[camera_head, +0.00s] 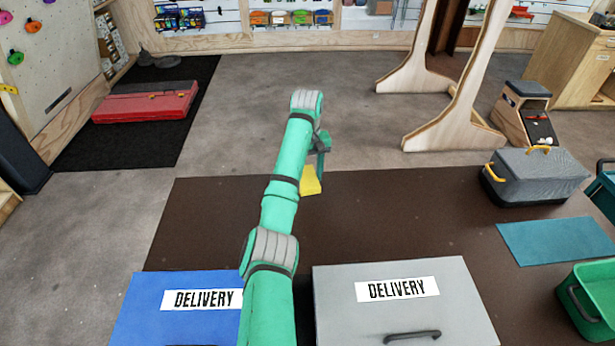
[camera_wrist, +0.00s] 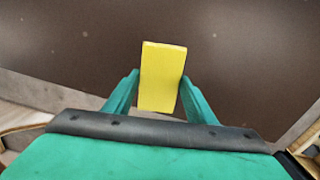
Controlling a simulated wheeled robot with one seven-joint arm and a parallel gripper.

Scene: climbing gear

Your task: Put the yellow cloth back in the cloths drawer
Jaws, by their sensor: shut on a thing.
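My gripper (camera_wrist: 160,88) is shut on the yellow cloth (camera_wrist: 163,65), which looks like a flat folded block standing out between the two green fingers in the wrist view. In the head view my green arm reaches forward and the yellow cloth (camera_head: 311,180) hangs below its end, above the dark brown mat. The fingers themselves are mostly hidden there. No drawer marked for cloths can be made out in either view.
A blue box (camera_head: 140,314) and a grey box (camera_head: 450,295), both labelled DELIVERY, stand close in front. A grey lidded case (camera_head: 540,177), a teal mat (camera_head: 555,240) and a green bin (camera_head: 590,300) are at the right. A wooden frame (camera_head: 455,120) stands beyond. The brown mat's middle is clear.

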